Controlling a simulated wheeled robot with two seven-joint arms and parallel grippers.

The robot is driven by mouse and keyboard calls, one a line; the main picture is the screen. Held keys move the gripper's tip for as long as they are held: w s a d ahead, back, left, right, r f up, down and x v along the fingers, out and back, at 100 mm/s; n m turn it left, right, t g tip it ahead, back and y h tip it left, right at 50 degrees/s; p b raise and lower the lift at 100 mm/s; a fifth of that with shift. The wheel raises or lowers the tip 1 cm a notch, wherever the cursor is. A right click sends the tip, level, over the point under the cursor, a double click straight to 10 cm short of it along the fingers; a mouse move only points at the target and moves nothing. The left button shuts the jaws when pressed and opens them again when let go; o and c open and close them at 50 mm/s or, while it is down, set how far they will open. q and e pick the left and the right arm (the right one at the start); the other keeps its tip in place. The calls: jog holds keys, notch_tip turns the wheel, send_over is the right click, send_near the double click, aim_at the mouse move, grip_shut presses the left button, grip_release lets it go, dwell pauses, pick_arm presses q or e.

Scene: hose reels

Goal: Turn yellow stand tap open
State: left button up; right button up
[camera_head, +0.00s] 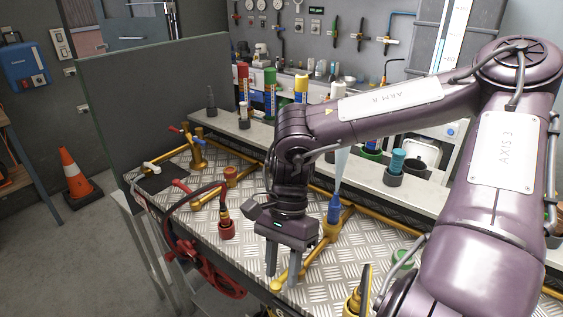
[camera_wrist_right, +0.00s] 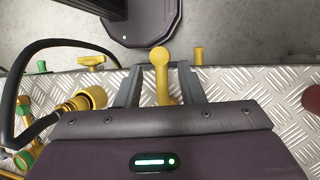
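A yellow tap handle with a round knob (camera_wrist_right: 160,57) stands between the two fingers of my right gripper (camera_wrist_right: 159,84) in the right wrist view. The gripper and arm hide part of the tap. My left gripper is not in view.
A red hose reel (camera_head: 213,268) hangs at the table's front, left of the gripper. A yellow hose fitting (camera_wrist_right: 88,99) with a black hose lies left of the handle. A blue nozzle (camera_head: 334,208) stands behind the gripper. A traffic cone (camera_head: 76,176) stands on the floor.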

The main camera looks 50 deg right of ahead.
jog(key=v, duration=0.7)
jog(key=shift+r, duration=0.3)
jog(key=shift+a, duration=0.1)
